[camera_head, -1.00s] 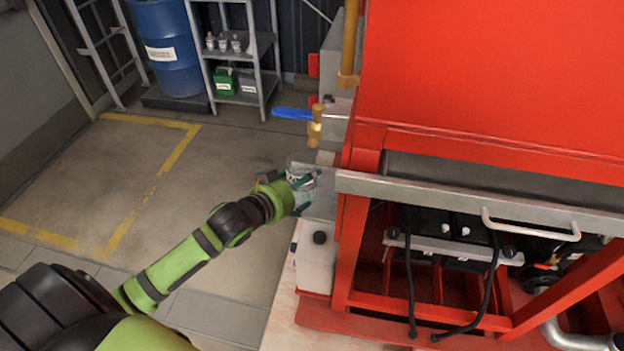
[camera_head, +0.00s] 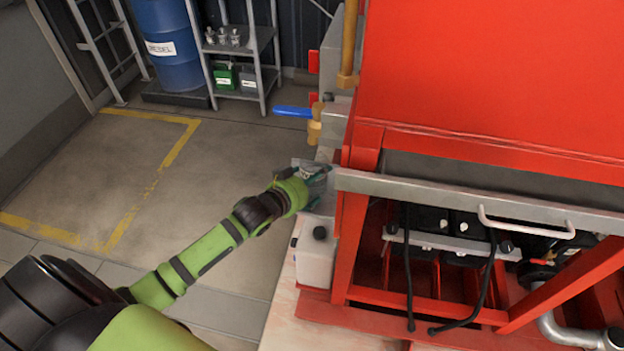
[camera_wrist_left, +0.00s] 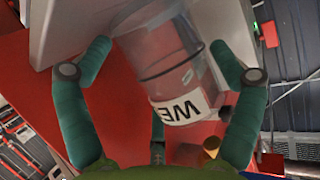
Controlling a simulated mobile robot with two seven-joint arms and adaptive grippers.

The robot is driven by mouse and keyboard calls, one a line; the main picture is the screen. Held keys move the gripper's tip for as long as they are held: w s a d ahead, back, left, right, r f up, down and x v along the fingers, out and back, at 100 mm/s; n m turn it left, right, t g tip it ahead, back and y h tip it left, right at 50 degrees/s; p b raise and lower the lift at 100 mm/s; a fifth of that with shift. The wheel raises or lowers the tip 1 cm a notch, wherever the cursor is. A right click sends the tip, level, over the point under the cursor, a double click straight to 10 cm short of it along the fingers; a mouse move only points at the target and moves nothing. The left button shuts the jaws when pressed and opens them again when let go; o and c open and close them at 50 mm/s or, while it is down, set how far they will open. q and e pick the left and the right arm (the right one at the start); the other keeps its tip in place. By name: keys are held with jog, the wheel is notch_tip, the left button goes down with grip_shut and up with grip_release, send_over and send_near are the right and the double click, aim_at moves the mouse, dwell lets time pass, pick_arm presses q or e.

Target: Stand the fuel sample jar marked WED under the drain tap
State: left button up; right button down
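The clear jar with a white label (camera_wrist_left: 180,107) reading "WE", its last letter cut off, sits between the teal fingers of my left gripper (camera_wrist_left: 162,45) in the left wrist view. Brass also shows past the jar in the wrist view (camera_wrist_left: 211,146). My right gripper is not in view.
The big red housing (camera_head: 490,80) and its grey rail (camera_head: 420,198) stand close on the right. A white container (camera_head: 315,262) is below the gripper. A blue drum (camera_head: 168,70) and a shelf rack (camera_head: 245,45) stand at the back. The floor at left is clear.

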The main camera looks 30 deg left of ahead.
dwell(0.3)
pick_arm(q)
jog(key=v, duration=1.2)
jog(key=shift+b, duration=0.4)
jog(key=shift+a+f, duration=0.1)
jog(key=s+a+f+n+g+y, duration=0.1)
jog(key=a+f, duration=0.1)
jog(key=f, duration=0.6)
jog(key=s+a+f+g+y, duration=0.1)
jog(key=a+f+g, duration=0.15)
jog(key=f, duration=0.55)
jog(key=s+f+g, duration=0.2)
jog(key=s+f, duration=0.4)
jog(key=f, duration=0.3)
jog(key=s+f+g, duration=0.1)
jog(key=s+f, duration=0.4)
jog(key=f, duration=0.4)
jog(key=s+d+f+g, duration=0.2)
jog(key=s+d+f, duration=0.1)
jog(key=s, duration=0.4)
jog(key=s+d+f+g, duration=0.1)
jog(key=s+d+f, duration=0.2)
jog(key=s+f, duration=0.3)
jog(key=s+d+f+m+g, duration=0.1)
jog(key=s+d+f+g, duration=0.1)
jog(key=s, duration=0.8)
notch_tip(320, 180, down, 3)
jog(key=shift+d+r+g, duration=0.2)
jog(key=shift+d+g, duration=0.15)
jog(key=shift+d, duration=0.5)
